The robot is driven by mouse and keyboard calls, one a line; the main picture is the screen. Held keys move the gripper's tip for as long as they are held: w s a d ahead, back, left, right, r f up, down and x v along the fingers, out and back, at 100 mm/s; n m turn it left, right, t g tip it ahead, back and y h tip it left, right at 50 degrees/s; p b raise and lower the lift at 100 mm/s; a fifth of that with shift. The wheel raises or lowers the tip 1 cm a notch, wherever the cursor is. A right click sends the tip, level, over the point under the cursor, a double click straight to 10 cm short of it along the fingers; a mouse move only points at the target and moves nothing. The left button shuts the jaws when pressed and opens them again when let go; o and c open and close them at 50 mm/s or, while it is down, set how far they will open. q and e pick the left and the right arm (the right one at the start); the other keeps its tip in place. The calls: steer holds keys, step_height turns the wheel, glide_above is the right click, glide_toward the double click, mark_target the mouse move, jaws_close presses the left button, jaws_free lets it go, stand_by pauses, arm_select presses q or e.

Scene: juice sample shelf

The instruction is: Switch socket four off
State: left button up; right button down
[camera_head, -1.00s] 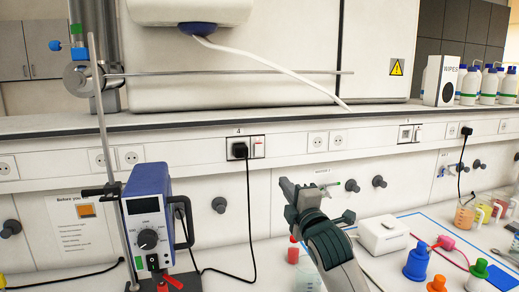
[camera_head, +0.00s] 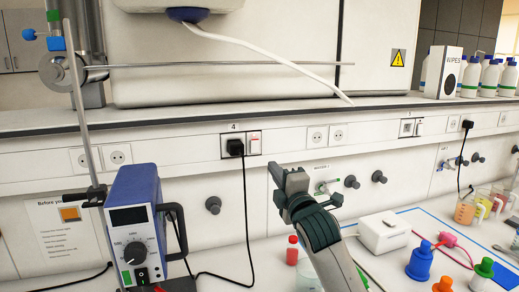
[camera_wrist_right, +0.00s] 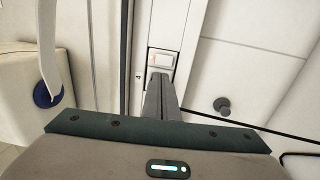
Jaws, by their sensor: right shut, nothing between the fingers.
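Socket four (camera_head: 223,148) is on the white wall rail, under the number 4. A black plug (camera_head: 235,147) sits in its left half, with a cable hanging down. Its white rocker switch (camera_head: 255,144) is in the right half, and the switch also shows in the right wrist view (camera_wrist_right: 161,61). My right gripper (camera_head: 275,168) is shut and empty, a little right of and below the switch in the head view. In the right wrist view its fingers (camera_wrist_right: 158,82) point at the switch panel, with tips just below the switch. They hide the plug there. My left gripper is out of view.
A blue power supply (camera_head: 140,195) and a metal stand rod (camera_head: 80,110) are at the left. Wall knobs (camera_head: 213,205) stick out below the rail.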

mark_target(256, 144)
steer(key=p+x, duration=0.6)
steer(key=x, duration=0.7)
steer(key=shift+s+r, duration=0.1)
steer(key=shift+r, duration=0.1)
steer(key=shift+w+p, duration=0.25)
steer(key=shift+p, duration=0.1)
